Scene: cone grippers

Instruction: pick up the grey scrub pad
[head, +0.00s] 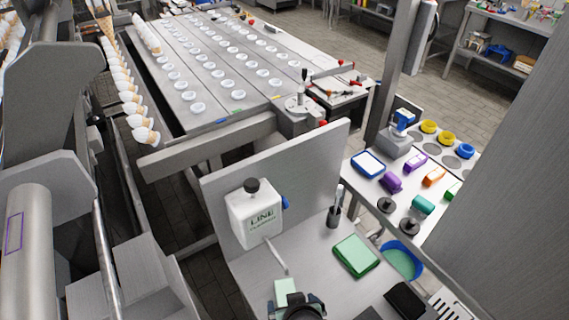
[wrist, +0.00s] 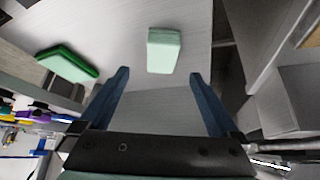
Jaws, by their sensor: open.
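A dark grey to black flat pad (head: 407,300) lies at the bottom right of the near counter in the head view; I cannot tell surely that it is the grey scrub pad. A dark patch below the green pad in the wrist view may be the same thing. A pale green block (head: 285,287) lies on the counter just beyond my gripper (head: 302,308). In the wrist view the pale green block (wrist: 163,50) is ahead of and between my open fingers (wrist: 160,74). Nothing is held between them.
A green pad (head: 356,256) lies right of the pale block. A white LINE jug (head: 253,214) stands against the upright panel (head: 310,165), and a dark cup (head: 333,216) stands beyond the green pad. A blue-rimmed bowl (head: 403,260) is at the right.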

